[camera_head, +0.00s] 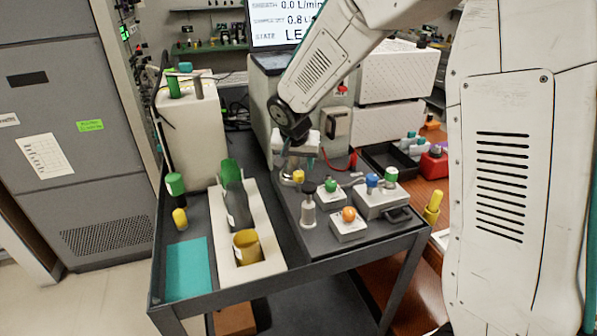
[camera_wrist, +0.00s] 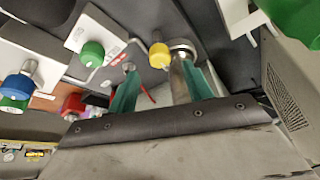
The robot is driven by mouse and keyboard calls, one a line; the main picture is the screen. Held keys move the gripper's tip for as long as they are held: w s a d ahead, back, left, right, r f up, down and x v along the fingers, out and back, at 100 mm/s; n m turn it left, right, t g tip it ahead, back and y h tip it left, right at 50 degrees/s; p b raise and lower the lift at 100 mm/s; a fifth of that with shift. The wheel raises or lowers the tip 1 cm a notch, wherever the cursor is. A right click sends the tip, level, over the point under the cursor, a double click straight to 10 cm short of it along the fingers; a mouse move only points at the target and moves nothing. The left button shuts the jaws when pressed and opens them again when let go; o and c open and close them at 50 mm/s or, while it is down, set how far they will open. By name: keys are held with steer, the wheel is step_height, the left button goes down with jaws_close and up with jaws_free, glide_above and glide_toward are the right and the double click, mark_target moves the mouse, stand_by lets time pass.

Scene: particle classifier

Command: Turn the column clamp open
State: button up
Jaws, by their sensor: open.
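A yellow knob (camera_head: 298,176) beside a metal cylinder and ring looks like the column clamp. It stands at the back left of the dark tray on the cart. The wrist view shows this yellow knob (camera_wrist: 160,55) just beyond the fingertips, with the metal cylinder (camera_wrist: 181,82) beside it. My gripper (camera_head: 296,160) hangs just above and behind the knob in the head view. In the wrist view my gripper (camera_wrist: 160,75) has its teal fingers apart, with the cylinder partly between them. Contact cannot be made out.
Close by are a green-knobbed block (camera_head: 330,193), an orange-knobbed block (camera_head: 348,224), a black-topped post (camera_head: 308,208) and a box with blue and green knobs (camera_head: 382,198). A white holder (camera_head: 251,268) with a dark, green-topped tube and yellow cup stands left. A teal mat (camera_head: 188,268) lies clear.

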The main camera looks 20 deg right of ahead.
mark_target(299, 173)
steer(key=shift+x, duration=2.35)
steer(key=c, duration=1)
steer(key=n, duration=0.2)
steer(key=n+y, duration=0.1)
steer(key=n, duration=0.1)
steer(key=shift+d+t+y, duration=0.2)
steer(key=shift+t+y, duration=0.1)
steer(key=n+y, duration=0.1)
steer(key=n, duration=0.3)
steer(key=shift+d+n+y, duration=0.15)
steer(key=shift+n+y, duration=0.25)
steer(key=n, duration=0.2)
steer(key=n+g+y, duration=0.1)
steer(key=n, duration=0.1)
steer(key=shift+d+n+y, duration=0.1)
steer(key=shift+n+y, duration=0.2)
steer(key=shift+w+n+g+y, duration=0.15)
steer(key=shift+n+g, duration=0.25)
steer(key=shift+n, duration=0.7)
steer(key=shift+s+n+g+y, duration=0.1)
steer(key=shift+n+g+y, duration=0.25)
steer(key=shift+n, duration=0.75)
